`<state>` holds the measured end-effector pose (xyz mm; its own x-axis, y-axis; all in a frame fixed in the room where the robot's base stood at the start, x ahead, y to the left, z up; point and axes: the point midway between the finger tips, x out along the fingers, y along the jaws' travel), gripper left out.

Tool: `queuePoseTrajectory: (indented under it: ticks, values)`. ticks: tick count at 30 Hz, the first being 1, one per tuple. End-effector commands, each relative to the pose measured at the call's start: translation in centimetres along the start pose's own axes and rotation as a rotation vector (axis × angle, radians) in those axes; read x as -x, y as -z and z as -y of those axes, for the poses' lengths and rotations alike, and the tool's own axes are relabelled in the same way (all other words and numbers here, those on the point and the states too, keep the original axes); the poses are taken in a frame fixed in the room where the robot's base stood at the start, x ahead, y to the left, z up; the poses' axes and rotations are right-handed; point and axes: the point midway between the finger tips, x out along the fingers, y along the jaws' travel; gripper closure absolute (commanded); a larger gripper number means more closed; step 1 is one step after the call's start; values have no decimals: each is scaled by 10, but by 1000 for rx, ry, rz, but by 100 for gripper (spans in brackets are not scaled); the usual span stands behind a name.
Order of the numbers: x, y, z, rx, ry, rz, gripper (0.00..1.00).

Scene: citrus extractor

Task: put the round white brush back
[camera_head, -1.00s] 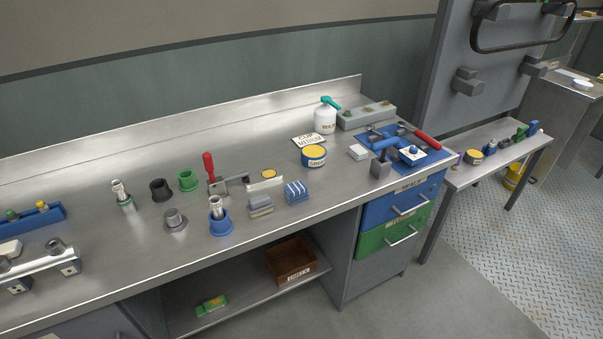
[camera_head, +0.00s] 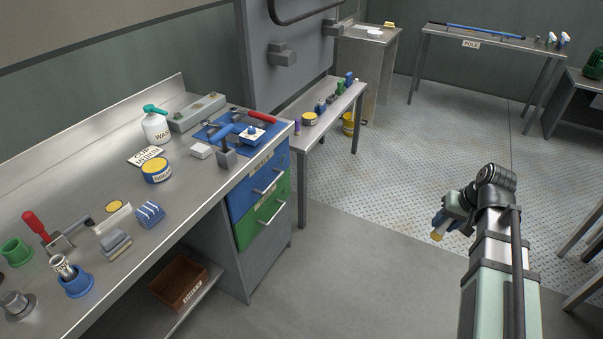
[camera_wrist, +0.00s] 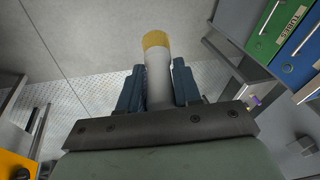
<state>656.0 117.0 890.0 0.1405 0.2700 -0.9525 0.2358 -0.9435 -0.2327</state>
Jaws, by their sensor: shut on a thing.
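The round white brush (camera_wrist: 158,80) is a pale cylinder with a yellow bristle end, seen in the wrist view. My gripper (camera_wrist: 157,88) is shut on it, with one dark blue finger on each side, and the bristle end sticks out past the fingertips. In the head view my gripper (camera_head: 446,217) is at the right, over open floor and well away from the bench. There the brush (camera_head: 437,236) shows only as a small yellow tip pointing down and left. The rest of it is hidden by the fingers.
The steel workbench (camera_head: 95,190) at left carries a yellow-topped tin (camera_head: 156,170), a white bottle (camera_head: 156,126) and a blue mat (camera_head: 208,131) with tools. Blue and green drawers (camera_head: 262,215) are at its end. A low side table (camera_head: 325,113) holds small items. The floor (camera_head: 380,200) is clear.

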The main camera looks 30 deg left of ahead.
Motion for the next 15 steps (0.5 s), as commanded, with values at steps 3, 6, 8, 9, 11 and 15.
queuePoseTrajectory:
  ticks: [3,6,8,9,11,15]
  values:
    - [-7,1,36,59,6,8,97]
    - [-12,1,64,105,11,15,97]
    - [-14,1,81,132,15,19,97]
    - [-16,1,92,150,17,21,97]
    - [-18,0,109,177,21,25,97]
    - [-24,-2,149,241,29,34,97]
